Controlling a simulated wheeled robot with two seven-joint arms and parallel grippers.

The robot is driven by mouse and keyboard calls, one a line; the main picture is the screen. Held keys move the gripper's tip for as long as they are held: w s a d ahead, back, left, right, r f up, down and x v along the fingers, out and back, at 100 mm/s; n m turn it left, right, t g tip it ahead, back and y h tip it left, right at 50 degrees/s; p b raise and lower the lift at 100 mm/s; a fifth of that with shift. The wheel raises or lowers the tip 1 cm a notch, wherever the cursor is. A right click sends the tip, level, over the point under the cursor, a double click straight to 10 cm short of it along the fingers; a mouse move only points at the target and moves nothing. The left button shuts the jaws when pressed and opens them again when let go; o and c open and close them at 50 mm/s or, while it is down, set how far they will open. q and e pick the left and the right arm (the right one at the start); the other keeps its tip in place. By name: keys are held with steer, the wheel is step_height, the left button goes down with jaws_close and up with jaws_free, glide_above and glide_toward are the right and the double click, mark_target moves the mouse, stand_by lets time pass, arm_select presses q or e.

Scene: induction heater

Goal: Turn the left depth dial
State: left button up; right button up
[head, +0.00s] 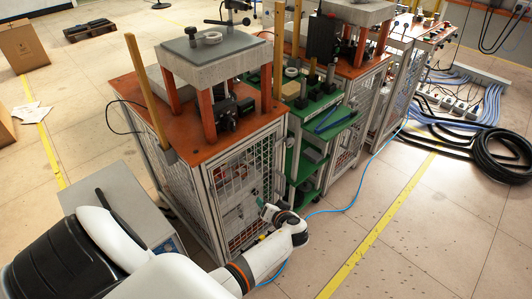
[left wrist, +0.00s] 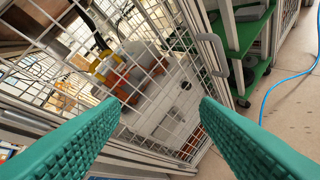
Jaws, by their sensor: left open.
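My left gripper (head: 262,205) is in front of the wire-mesh door of the nearest orange-topped machine (head: 185,103). In the left wrist view its two green ridged fingers are wide apart with nothing between them, so the gripper (left wrist: 155,125) is open and empty. Beyond them is the mesh door (left wrist: 140,60) with a grey handle (left wrist: 216,55). Behind the mesh is a pale box (left wrist: 165,110) with a small dark round spot and orange parts above it. I cannot clearly make out the left depth dial in either view. My right gripper is not in view.
A green shelf cart (head: 325,120) stands right of the machine; its shelves hold tools. A grey box (head: 125,195) stands at the machine's left. A blue cable (head: 350,208) runs over the floor. The floor right of the carts is mostly clear up to a black hose coil (head: 500,155).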

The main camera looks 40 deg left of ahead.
arm_select(q)
steer(key=s+d+f+m+h+p, duration=0.1)
steer(key=s+d+f+m+h, duration=0.2)
steer(key=f, duration=0.6)
steer(key=shift+s+g, duration=0.3)
steer(key=shift+s, duration=0.85)
